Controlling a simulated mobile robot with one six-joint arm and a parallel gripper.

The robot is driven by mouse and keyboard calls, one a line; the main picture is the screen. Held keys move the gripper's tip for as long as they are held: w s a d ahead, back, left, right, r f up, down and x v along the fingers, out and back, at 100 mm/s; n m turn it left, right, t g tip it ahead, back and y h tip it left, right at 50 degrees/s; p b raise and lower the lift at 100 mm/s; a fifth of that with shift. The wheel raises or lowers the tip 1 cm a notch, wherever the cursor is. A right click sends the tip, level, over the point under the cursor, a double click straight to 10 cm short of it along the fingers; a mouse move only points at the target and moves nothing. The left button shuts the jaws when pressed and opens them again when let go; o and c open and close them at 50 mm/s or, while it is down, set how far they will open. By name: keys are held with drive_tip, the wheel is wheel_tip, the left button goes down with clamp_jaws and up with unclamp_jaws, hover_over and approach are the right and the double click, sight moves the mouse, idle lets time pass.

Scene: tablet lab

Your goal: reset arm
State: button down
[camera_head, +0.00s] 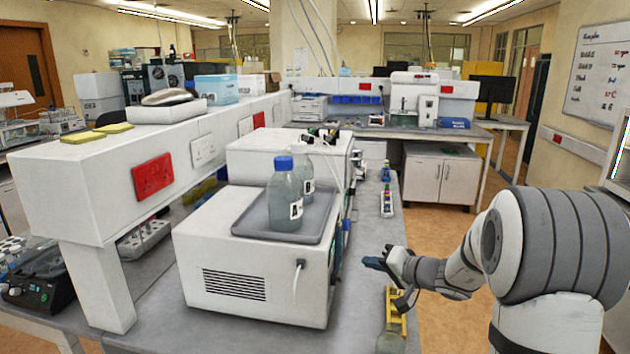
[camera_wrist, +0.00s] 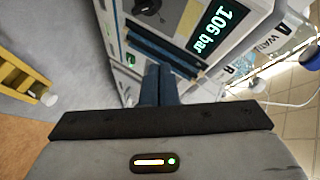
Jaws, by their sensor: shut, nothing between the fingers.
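My arm reaches in from the right in the head view. My gripper (camera_head: 372,264) hangs over the grey bench, to the right of the white instrument (camera_head: 220,265). In the wrist view my gripper (camera_wrist: 160,72) has its two dark blue fingers pressed together with nothing between them. Beyond the fingers is an instrument front with a display (camera_wrist: 216,30) reading "106 bar" and a black knob (camera_wrist: 147,8). I cannot tell whether the fingertips touch this front; a gap seems to show in the head view.
Two blue-capped bottles stand in a grey tray (camera_head: 240,228) on the instrument; the front bottle (camera_head: 285,200) is labelled A. A yellow rack (camera_head: 398,318) stands on the bench below my gripper, also in the wrist view (camera_wrist: 22,78).

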drive_tip(key=s+a+f+n+g+h+b, duration=0.1)
drive_tip(key=s+a+f+n+g+b, duration=0.2)
drive_tip(key=s, duration=0.7)
drive_tip(key=s+a+g+h+b, duration=0.1)
drive_tip(key=s+a+g, duration=0.3)
drive_tip(key=s, duration=0.6)
drive_tip(key=s+d+f+h+b, duration=0.1)
drive_tip(key=s+d+f+h, duration=0.1)
drive_tip(key=s, duration=0.5)
drive_tip(key=s+d+f+g+h+b, duration=0.1)
drive_tip(key=s+d+f+h, duration=0.1)
drive_tip(key=s+d+h, duration=0.3)
drive_tip(key=shift+s+d+f+n+h, duration=0.3)
drive_tip(key=shift+s+d, duration=0.2)
drive_tip(key=shift+s, duration=0.4)
